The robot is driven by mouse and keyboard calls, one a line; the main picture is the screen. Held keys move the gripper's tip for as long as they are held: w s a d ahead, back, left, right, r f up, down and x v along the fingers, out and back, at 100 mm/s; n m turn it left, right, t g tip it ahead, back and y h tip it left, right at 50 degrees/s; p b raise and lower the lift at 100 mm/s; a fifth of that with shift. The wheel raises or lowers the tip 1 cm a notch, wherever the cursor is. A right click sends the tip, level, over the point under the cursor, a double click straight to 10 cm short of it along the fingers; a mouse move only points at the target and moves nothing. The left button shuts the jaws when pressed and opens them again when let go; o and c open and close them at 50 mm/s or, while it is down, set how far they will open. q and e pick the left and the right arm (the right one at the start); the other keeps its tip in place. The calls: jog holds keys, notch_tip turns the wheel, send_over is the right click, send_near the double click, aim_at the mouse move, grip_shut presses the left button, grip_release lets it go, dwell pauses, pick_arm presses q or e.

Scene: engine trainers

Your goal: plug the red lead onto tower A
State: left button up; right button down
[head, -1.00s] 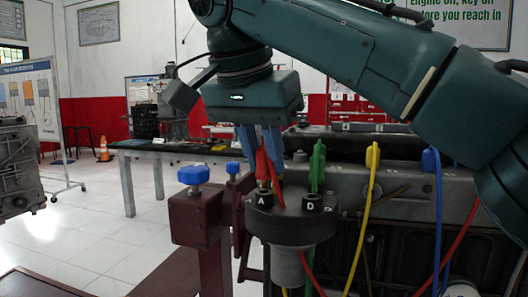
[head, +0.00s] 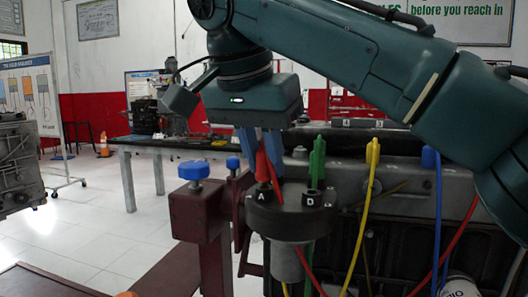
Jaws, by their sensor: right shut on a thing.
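My right gripper (head: 260,145) points down over the dark round distributor cap (head: 290,217) and is shut on the red lead (head: 263,166). The red boot is at the tower marked A (head: 261,195), at the cap's left front. Its lower end meets the tower top, but I cannot tell how far down it sits. The red cable bends to the right of the boot. A green lead (head: 317,163) stands upright at the tower marked D (head: 311,198). My left gripper is not in view.
A yellow lead (head: 372,155) and a blue lead (head: 428,160) stand upright along the engine (head: 400,190) to the right. A maroon stand with a blue knob (head: 193,171) is close to the left of the cap. Tiled floor is open further left.

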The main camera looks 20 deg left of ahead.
jog(key=shift+f, duration=0.5)
dwell(0.9)
jog(key=c, duration=1.2)
grip_release()
